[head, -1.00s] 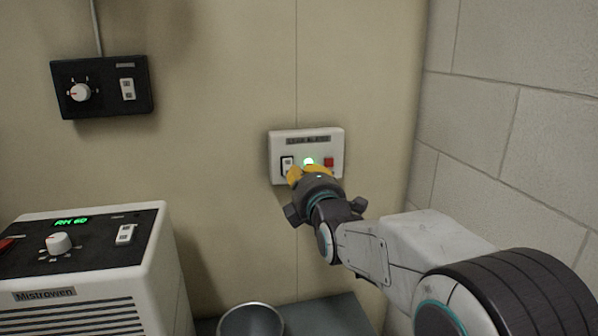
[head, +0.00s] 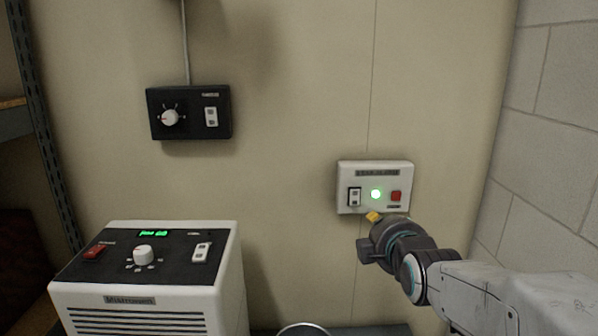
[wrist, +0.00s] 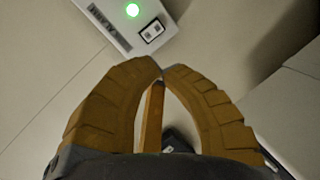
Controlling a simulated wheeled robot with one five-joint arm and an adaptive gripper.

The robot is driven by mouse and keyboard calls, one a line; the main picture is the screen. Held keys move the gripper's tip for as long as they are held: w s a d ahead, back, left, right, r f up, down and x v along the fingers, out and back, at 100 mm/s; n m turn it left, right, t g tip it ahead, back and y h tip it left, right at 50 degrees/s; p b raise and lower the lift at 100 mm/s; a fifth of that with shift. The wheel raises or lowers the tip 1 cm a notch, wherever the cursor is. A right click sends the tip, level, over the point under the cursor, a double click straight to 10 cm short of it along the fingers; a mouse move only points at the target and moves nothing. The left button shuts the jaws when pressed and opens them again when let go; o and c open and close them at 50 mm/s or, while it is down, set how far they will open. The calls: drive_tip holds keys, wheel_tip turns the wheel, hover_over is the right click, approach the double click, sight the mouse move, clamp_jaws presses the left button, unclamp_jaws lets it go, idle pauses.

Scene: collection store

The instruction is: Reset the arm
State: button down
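My gripper (head: 374,216) is just below the white wall panel (head: 375,186) in the head view. In the wrist view its two ochre fingers (wrist: 161,72) meet at the tips, with nothing clearly held between them. The panel has a rocker switch (head: 354,196) on the left, a lit green lamp (head: 376,194) and a red button (head: 396,196). The lamp also shows in the wrist view (wrist: 132,10), beyond the fingertips. The fingers appear apart from the panel.
A white machine (head: 150,300) with a green display, knob and switches stands at lower left. A black control box (head: 190,112) hangs on the wall above it. A metal bin rim (head: 303,329) shows at the bottom. Shelving is at far left, a block wall (head: 555,130) at right.

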drive_tip(key=s+r+m+g+p, duration=0.1)
drive_tip(key=s+m+g+p, duration=1)
drive_tip(key=s, duration=1.9)
drive_tip(key=m+p, duration=0.2)
drive_tip(key=p, duration=0.3)
drive_tip(key=shift+r+m, duration=0.4)
